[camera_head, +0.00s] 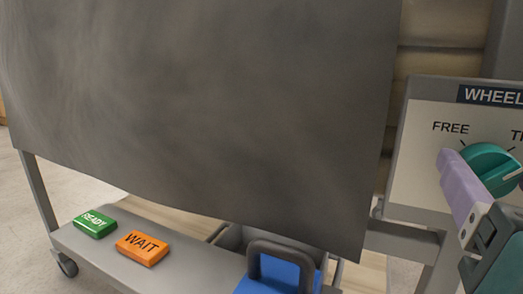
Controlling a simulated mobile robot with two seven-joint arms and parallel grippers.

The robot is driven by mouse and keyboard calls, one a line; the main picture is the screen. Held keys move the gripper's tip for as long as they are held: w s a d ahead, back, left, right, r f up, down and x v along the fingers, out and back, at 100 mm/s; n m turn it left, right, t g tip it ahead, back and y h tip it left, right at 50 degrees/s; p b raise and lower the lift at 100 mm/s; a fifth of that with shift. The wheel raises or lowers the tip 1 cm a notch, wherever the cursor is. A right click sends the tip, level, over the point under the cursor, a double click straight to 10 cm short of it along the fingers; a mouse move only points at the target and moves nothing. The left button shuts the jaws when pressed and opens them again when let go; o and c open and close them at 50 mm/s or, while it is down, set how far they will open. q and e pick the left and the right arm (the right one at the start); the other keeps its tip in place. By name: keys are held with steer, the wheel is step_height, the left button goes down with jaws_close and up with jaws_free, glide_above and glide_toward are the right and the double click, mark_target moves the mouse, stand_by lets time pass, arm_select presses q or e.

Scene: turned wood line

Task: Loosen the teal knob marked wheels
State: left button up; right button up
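The teal knob (484,158) sits on a pale panel (421,174) at the right edge, under a dark label reading "WHEEL", cut off by the frame. "FREE" is printed to the knob's upper left, and a second word starting with "T" is cut off at its right. My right gripper (460,186) comes in from the lower right. One purple finger lies at the knob's left side, overlapping it in the picture; I cannot tell if they touch. The other finger is not clearly seen, so its opening cannot be judged. My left gripper is out of view.
A large dark grey sheet (200,100) fills the middle. Below it, a grey cart shelf (85,246) carries a green READY block (95,223) and an orange WAIT block (142,248). A blue object (268,272) with a dark handle stands at the bottom centre.

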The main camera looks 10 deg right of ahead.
jaws_close()
stand_by(0.3)
steer(key=shift+r+n+p, duration=0.15)
steer(key=shift+n+p, duration=0.75)
steer(key=shift+p, duration=0.3)
steer(key=n+p, duration=0.7)
steer(key=p, duration=0.1)
steer(key=shift+a+n, duration=0.1)
steer(key=shift+n, duration=0.3)
steer(key=n+p, duration=0.4)
steer(key=n, duration=0.1)
steer(key=shift+w+p, duration=0.1)
steer(key=shift+p, duration=0.2)
steer(key=shift+f+n+p, duration=0.15)
steer(key=shift+n+p, duration=0.3)
steer(key=shift+n, duration=0.35)
steer(key=shift+f+n+p, duration=0.15)
steer(key=shift+n+p, duration=0.25)
steer(key=shift+n, duration=0.4)
